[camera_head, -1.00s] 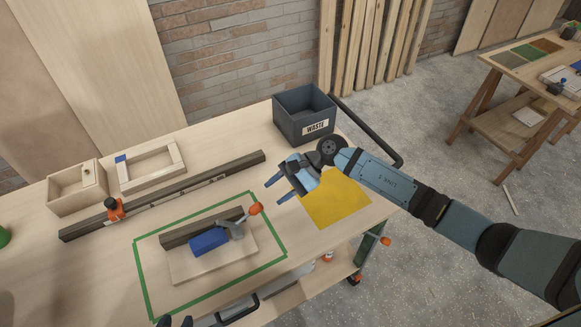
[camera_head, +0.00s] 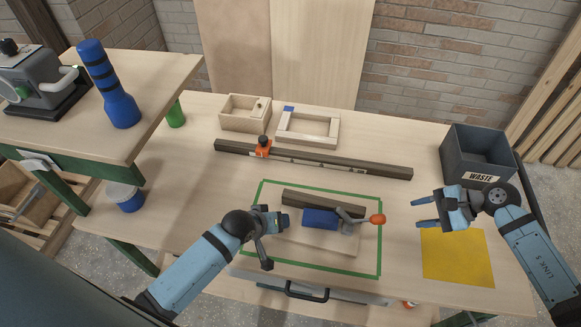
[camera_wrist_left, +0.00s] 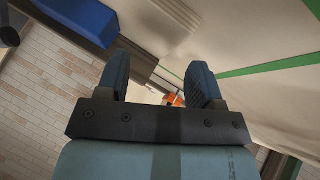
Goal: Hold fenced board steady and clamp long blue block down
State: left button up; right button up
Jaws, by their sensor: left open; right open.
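The pale fenced board (camera_head: 343,248) lies inside a green outline on the workbench, with a dark fence (camera_head: 322,200) along its far side. The long blue block (camera_head: 320,219) lies on it in front of the fence. A grey toggle clamp (camera_head: 348,228) with an orange handle end (camera_head: 377,219) is at the block's right end. My left gripper (camera_head: 275,240) is open at the board's left end; contact is unclear. In the left wrist view, the block (camera_wrist_left: 85,20) shows beyond the open fingers. My right gripper (camera_head: 416,214) is open and empty, right of the clamp handle.
A long dark rail (camera_head: 330,165) with an orange stop lies behind the board. A wooden box (camera_head: 245,113) and frame (camera_head: 308,143) stand farther back. The waste bin (camera_head: 478,155) is at right, behind a yellow sheet (camera_head: 457,258).

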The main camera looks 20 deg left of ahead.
aim_at(289, 193)
pick_arm(q)
jog(key=w+r+n+g, duration=0.1)
jog(key=w+n, duration=0.1)
jog(key=w+r+n+g, duration=0.1)
jog(key=w+r+n, duration=0.1)
jog(key=n, duration=0.1)
jog(key=w+d+r+n+g, duration=0.1)
jog(key=w+n, duration=0.1)
jog(key=w, duration=0.1)
jog(key=shift+r+n+g+y, duration=0.3)
jog(key=shift+r+n+g, duration=0.1)
jog(key=w+r+n+g+y, duration=0.2)
jog(key=w+r+n+g, duration=0.15)
jog(key=r+n, duration=0.35)
jog(key=f, duration=1.3)
jog(key=shift+s+a+f, duration=0.3)
jog(key=shift+a+f, duration=0.05)
jog(key=shift+f, duration=0.05)
grip_shut()
pick_arm(e)
jog(key=c, duration=0.7)
jog(key=shift+a+r, duration=0.1)
grip_shut()
jog(key=a+r+n, duration=0.3)
jog(key=a+n, duration=0.3)
jog(key=n, duration=0.3)
jog(key=shift+s+r+n, duration=0.3)
jog(key=shift+s+n, duration=0.1)
